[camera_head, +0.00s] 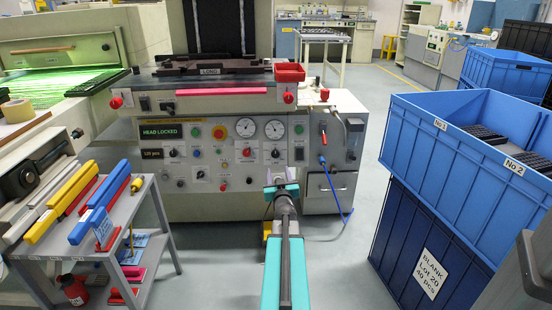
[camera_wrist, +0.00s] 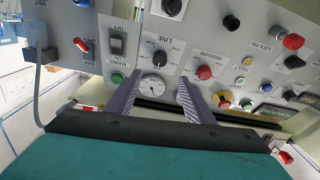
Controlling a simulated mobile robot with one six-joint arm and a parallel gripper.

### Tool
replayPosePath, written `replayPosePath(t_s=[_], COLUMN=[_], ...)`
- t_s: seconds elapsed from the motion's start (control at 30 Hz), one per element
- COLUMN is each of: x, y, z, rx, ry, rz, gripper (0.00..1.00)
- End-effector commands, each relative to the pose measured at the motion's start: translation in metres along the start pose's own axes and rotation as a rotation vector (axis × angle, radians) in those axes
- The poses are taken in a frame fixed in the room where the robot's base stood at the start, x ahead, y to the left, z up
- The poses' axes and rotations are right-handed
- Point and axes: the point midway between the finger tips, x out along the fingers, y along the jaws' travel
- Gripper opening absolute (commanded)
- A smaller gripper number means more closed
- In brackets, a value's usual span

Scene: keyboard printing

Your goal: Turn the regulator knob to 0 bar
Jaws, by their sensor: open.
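The control panel (camera_head: 215,155) carries two round gauges; the right gauge (camera_head: 274,129) has a black knob (camera_head: 275,153) below it. In the wrist view a black knob (camera_wrist: 160,57) with a label reading LINE sits beside a gauge (camera_wrist: 153,85). It appears to be the regulator knob, but its bar setting is too small to read. My gripper (camera_head: 282,190) is in front of the panel, below the right gauge. In the wrist view its two fingers (camera_wrist: 160,98) are apart and empty, with the gauge between them. The knob lies beyond the fingertips, apart from them.
A red knob (camera_wrist: 204,73) and a black switch (camera_wrist: 117,40) sit close to the fingers. Blue crates (camera_head: 440,150) stand at the right. A grey cart (camera_head: 100,225) with coloured bars stands at the left. A blue hose (camera_head: 338,205) hangs right of my arm.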

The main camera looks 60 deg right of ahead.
Motion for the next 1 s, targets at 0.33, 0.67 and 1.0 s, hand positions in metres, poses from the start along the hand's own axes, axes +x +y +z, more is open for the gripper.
replayPosePath(t_s=[0.33, 0.67, 1.0], x=[0.029, 0.058, 0.088], y=[-0.001, -0.001, -0.001], z=[0.001, 0.001, 0.002], rx=[0.001, 0.000, -0.001], ry=[0.000, 0.000, 0.000], rz=[0.000, -0.001, -0.001], gripper=[0.48, 0.48, 0.48])
